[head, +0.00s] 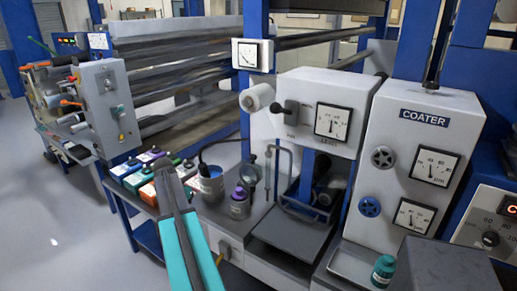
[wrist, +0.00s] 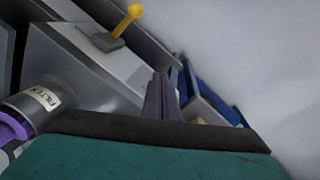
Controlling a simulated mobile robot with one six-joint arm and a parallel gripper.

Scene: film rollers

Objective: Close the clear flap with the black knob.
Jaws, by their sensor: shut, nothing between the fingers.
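My gripper (head: 164,168) is shut and empty, with teal and dark grey fingers. In the head view it reaches over the bench, in front of the small coloured boxes and left of the coater. In the wrist view my gripper (wrist: 160,84) also looks shut, with nothing at its tips. I cannot clearly make out a clear flap in either view. A black knob-like handle (head: 286,112) is on the front of the grey machine housing, right of my gripper and apart from it. Whether it belongs to the flap I cannot tell.
A teal-capped jar (head: 383,270) stands at front right. Floor at left is clear.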

